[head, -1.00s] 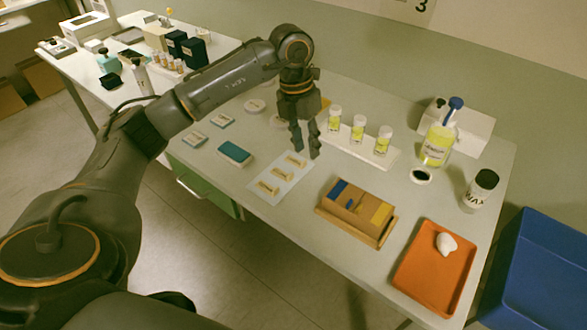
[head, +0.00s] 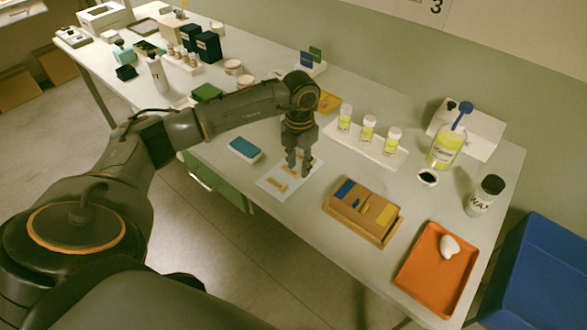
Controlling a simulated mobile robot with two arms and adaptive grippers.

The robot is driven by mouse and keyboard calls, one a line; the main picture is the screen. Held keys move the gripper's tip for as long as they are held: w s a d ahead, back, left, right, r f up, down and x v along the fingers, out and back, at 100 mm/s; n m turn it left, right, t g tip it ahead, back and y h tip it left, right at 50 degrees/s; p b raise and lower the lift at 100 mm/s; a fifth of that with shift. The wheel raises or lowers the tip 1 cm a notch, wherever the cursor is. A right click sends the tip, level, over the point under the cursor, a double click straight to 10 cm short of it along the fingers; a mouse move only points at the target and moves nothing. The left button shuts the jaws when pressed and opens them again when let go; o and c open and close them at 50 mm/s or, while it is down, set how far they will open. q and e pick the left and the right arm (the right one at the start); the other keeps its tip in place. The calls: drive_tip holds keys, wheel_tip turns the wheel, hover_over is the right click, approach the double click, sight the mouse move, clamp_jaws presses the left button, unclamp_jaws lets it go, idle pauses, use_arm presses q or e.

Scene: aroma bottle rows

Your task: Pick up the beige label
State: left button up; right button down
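Beige labels (head: 277,184) lie on a white sheet (head: 268,191) near the front edge of the table. My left gripper (head: 299,172) points down over the far part of this sheet, with its fingertips close to the labels there. Its two fingers are apart with a narrow gap. The fingers partly cover the far labels, and I cannot tell whether they touch one. My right gripper is not in view.
A teal-topped pad (head: 244,149) lies left of the sheet. A cardboard box (head: 363,209) stands to its right, with an orange tray (head: 435,266) beyond. A white rack (head: 380,152) with yellow-filled bottles stands behind.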

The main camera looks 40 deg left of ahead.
use_arm(q)
drive_tip(key=shift+f, duration=1.25)
clamp_jaws()
drive_tip(key=shift+r, duration=0.1)
